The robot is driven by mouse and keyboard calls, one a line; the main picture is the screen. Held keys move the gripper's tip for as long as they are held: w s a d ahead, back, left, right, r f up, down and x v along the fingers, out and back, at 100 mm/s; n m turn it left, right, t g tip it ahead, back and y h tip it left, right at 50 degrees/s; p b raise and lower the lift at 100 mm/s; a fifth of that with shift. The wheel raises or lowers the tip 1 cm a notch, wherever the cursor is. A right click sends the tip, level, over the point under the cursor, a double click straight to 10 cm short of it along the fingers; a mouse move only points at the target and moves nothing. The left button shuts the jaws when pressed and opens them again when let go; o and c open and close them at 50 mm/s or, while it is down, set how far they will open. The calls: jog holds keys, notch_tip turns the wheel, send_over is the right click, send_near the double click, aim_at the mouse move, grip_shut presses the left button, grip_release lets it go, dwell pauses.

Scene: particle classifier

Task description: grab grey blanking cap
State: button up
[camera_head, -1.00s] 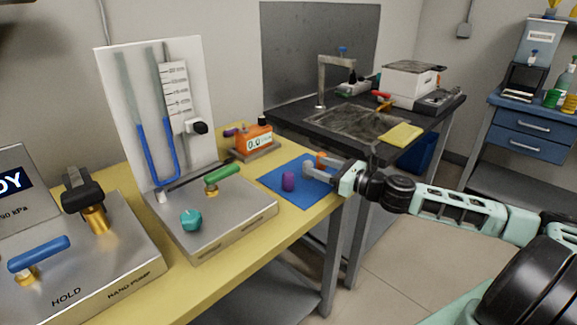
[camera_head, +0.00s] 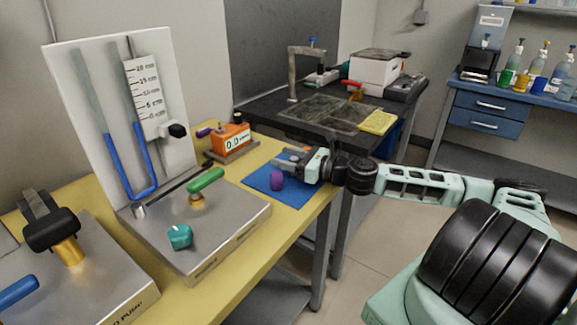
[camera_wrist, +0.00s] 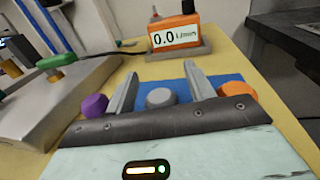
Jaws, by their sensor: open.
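The grey blanking cap (camera_wrist: 160,98) sits on the blue mat (camera_wrist: 226,80) in the wrist view. It lies between the two open fingers of my gripper (camera_wrist: 158,82), with a gap on each side. In the head view my gripper (camera_head: 288,162) reaches over the blue mat (camera_head: 262,180) from the right. The grey cap cannot be made out clearly there. A purple cap (camera_wrist: 94,105) is outside the left finger, and an orange cap (camera_wrist: 238,93) is outside the right finger. The purple cap also shows in the head view (camera_head: 277,181).
An orange flow meter (camera_wrist: 175,36) reading 0.0 stands beyond the mat. A metal panel with a green lever (camera_head: 206,180) and teal knob (camera_head: 180,237) is to the left. The yellow bench edge is close on the right. A dark sink bench (camera_head: 290,108) stands behind.

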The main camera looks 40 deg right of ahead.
jog(key=c, duration=1)
